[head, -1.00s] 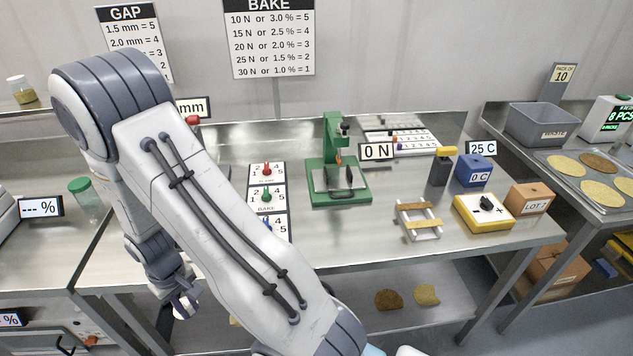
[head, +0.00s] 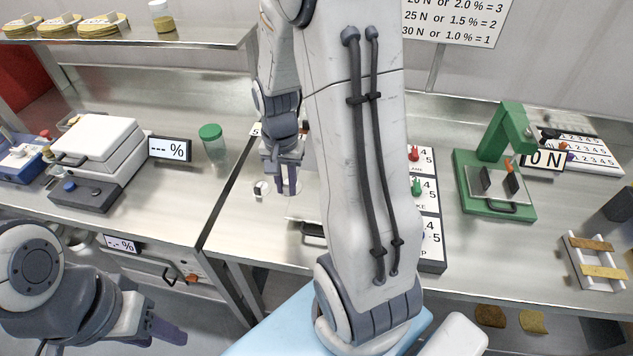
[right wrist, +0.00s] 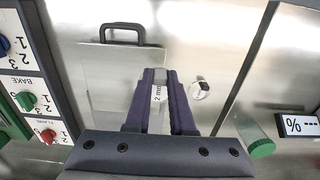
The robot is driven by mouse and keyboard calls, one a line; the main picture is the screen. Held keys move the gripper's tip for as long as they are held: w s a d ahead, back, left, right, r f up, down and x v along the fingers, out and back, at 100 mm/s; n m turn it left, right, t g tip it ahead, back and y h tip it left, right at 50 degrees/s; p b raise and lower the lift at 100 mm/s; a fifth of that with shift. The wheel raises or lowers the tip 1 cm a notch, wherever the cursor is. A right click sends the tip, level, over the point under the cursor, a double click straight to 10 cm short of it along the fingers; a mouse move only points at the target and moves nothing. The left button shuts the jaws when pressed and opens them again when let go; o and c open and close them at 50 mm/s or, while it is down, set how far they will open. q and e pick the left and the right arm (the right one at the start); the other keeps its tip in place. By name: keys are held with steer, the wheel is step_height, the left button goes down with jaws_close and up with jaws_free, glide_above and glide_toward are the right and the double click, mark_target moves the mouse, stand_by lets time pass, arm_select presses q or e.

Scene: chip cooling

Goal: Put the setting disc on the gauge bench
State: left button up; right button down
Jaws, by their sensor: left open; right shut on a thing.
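In the right wrist view my right gripper (right wrist: 160,75) is shut on a flat pale piece labelled "2 mm", which I take to be the setting disc (right wrist: 158,94). Only its labelled part shows between the purple fingers. In the head view my right gripper (head: 287,180) points down over the steel bench (head: 235,215), left of my own arm link, and the held piece cannot be made out. A small round silver post with a dark top (right wrist: 202,88) stands beside the fingers. I cannot tell for sure which fixture is the gauge bench. My left gripper (head: 160,330) is open and empty, low at the left.
A flat steel plate with a dark handle (right wrist: 122,36) lies beside the fingers. A green-lidded jar (head: 212,143) and a % display (head: 170,149) stand to the left. Dial panels (head: 425,190) and a green press (head: 495,165) stand to the right. My arm hides the middle.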

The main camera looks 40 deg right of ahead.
steer(key=p, duration=0.3)
glide_above(246, 229)
step_height(246, 229, down, 7)
steer(key=shift+r, duration=0.1)
steer(key=shift+f, duration=0.2)
step_height(246, 229, down, 3)
steer(key=shift+f, duration=0.1)
steer(key=shift+f+p, duration=0.25)
steer(key=shift+p, duration=0.05)
steer(key=shift+f, duration=0.1)
steer(key=shift+f, duration=0.1)
steer(key=c, duration=0.8)
jaws_free()
